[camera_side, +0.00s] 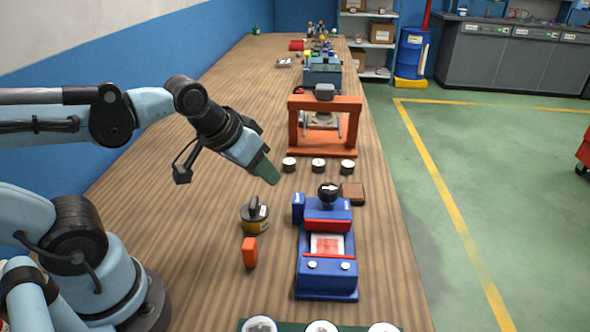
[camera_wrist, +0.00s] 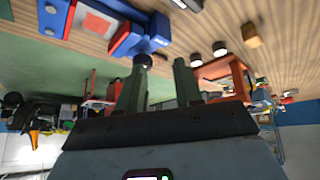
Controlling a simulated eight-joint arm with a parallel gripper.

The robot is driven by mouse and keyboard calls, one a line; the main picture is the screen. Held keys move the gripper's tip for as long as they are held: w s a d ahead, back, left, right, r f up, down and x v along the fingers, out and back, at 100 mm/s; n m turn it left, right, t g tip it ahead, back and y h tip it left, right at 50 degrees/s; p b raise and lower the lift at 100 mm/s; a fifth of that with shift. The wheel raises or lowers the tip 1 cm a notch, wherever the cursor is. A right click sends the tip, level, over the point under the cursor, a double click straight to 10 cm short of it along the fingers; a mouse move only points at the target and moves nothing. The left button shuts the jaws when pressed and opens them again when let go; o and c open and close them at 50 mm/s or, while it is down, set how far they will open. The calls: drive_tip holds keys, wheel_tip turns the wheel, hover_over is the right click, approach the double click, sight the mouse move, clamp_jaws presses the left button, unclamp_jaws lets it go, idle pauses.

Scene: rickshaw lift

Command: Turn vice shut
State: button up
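The blue vice (camera_side: 327,280) stands on the wooden table, with red bars and a red-and-white piece (camera_side: 327,245) lying in its middle. A black knob (camera_side: 329,192) with a white mark tops its far end. In the wrist view the vice (camera_wrist: 122,12) is at the upper left, with its dark knob (camera_wrist: 142,61) near the left fingertip. My gripper (camera_side: 268,172) is above the table, left of and beyond the vice knob, apart from it. In the wrist view my gripper's green fingers (camera_wrist: 159,70) stand apart with nothing held between them.
An orange frame (camera_side: 354,130) stands beyond the vice, with three small round pieces (camera_side: 318,165) before it. A brown block (camera_side: 353,194) lies beside the knob. A yellow-and-black round item (camera_side: 255,215) and an orange block (camera_side: 250,252) are left of the vice. Bare table lies farther left.

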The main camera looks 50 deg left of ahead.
drive_tip(key=o, duration=0.7)
drive_tip(key=w+r+n+g, duration=0.1)
drive_tip(key=w+n, duration=0.1)
drive_tip(key=w+d+r+n, duration=0.1)
drive_tip(key=n, duration=0.1)
drive_tip(key=w+r+n+g, duration=0.1)
drive_tip(key=w+r+n, duration=0.1)
drive_tip(key=shift+w+d+n+g, duration=0.3)
drive_tip(key=shift+d, duration=0.05)
drive_tip(key=shift+c, duration=0.2)
drive_tip(key=n+g, duration=0.4)
drive_tip(key=n, duration=0.6)
hover_over(330, 189)
wheel_tip(330, 189, down, 12)
drive_tip(key=shift+r, duration=0.1)
drive_tip(key=shift+c, duration=0.3)
drive_tip(key=c, duration=1)
